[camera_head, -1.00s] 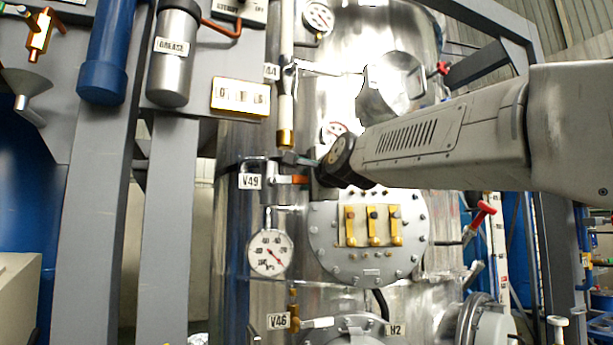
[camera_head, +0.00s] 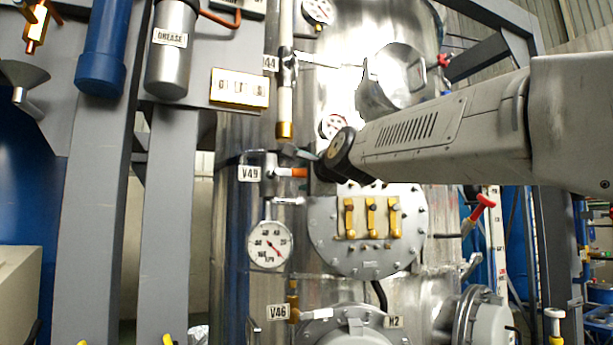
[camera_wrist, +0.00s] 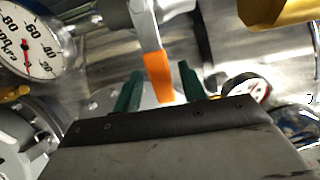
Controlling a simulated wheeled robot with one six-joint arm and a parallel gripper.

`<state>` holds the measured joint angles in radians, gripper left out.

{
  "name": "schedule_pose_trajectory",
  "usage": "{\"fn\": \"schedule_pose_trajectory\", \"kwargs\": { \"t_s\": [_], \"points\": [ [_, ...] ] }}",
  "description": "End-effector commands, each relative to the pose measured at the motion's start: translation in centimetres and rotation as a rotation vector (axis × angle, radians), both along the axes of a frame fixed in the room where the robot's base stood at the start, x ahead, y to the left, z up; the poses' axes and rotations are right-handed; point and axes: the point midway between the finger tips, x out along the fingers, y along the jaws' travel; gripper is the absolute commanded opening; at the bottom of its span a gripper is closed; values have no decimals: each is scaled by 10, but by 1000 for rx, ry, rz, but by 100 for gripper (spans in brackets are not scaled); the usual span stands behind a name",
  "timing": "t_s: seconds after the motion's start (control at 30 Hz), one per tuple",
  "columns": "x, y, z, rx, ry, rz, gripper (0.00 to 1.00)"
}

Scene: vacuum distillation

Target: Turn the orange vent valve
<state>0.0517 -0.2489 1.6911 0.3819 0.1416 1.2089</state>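The orange vent valve handle (camera_head: 293,172) sticks out to the right of a grey valve body beside the V49 label (camera_head: 249,173). In the wrist view the orange handle (camera_wrist: 157,76) hangs from a pale metal lever and points down towards my gripper (camera_wrist: 160,90). Its tip shows between the two green fingers, with a gap on each side. My gripper is open. In the head view my gripper (camera_head: 306,154) is just above and right of the handle, partly hidden by my dark wrist.
A pressure gauge (camera_head: 270,244) sits below the valve, and a vertical pipe (camera_head: 286,95) ends above it. The V46 valve (camera_head: 293,309) is below. Grey posts stand at left.

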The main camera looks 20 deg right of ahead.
Motion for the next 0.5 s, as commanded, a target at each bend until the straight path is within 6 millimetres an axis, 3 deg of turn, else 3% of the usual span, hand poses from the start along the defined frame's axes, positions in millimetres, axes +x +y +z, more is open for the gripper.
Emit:
{"fn": "schedule_pose_trajectory", "kwargs": {
  "t_s": [0.17, 0.5],
  "points": [
    [-12, 0, 2, -1, -4, -1, 42],
    [-66, 0, 1, 1, -2, 0, 42]
  ]
}}
